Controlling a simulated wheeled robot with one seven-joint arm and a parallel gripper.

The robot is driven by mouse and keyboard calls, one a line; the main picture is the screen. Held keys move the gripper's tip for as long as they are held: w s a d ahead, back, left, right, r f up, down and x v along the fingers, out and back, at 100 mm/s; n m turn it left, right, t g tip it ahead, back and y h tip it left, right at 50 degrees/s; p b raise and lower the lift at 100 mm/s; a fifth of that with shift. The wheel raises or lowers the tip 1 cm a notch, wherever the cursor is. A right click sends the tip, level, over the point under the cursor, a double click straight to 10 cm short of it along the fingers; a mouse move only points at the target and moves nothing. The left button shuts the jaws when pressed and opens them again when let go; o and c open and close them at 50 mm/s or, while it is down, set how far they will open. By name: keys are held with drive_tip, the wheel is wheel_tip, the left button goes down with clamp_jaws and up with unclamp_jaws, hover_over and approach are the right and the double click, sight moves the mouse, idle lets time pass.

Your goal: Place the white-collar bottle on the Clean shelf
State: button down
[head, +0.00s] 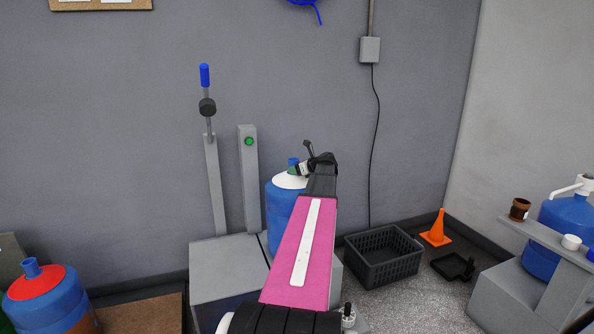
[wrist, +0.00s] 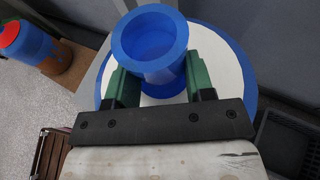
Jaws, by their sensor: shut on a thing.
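The white-collar bottle (head: 279,210) is a blue water bottle with a white collar, upright on a grey stand, partly hidden by my pink arm. In the wrist view its blue neck (wrist: 151,45) stands between the green fingers of my gripper (wrist: 155,80), above the white collar (wrist: 225,75). My gripper is shut on the neck. In the head view my gripper (head: 298,169) is at the top of the bottle. No shelf marked Clean can be made out.
A red-collar bottle (head: 45,296) stands at the lower left. A black crate (head: 383,258), an orange cone (head: 436,229) and a small black tray (head: 452,267) are on the floor. A lever post (head: 212,170) rises behind the grey stand (head: 222,268). Another blue bottle (head: 567,218) is at right.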

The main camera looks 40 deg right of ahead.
idle(0.3)
drive_tip(key=shift+c, duration=2.4)
unclamp_jaws()
drive_tip(key=shift+f, duration=0.15)
drive_tip(key=shift+r, duration=0.2)
drive_tip(key=v, duration=1.2)
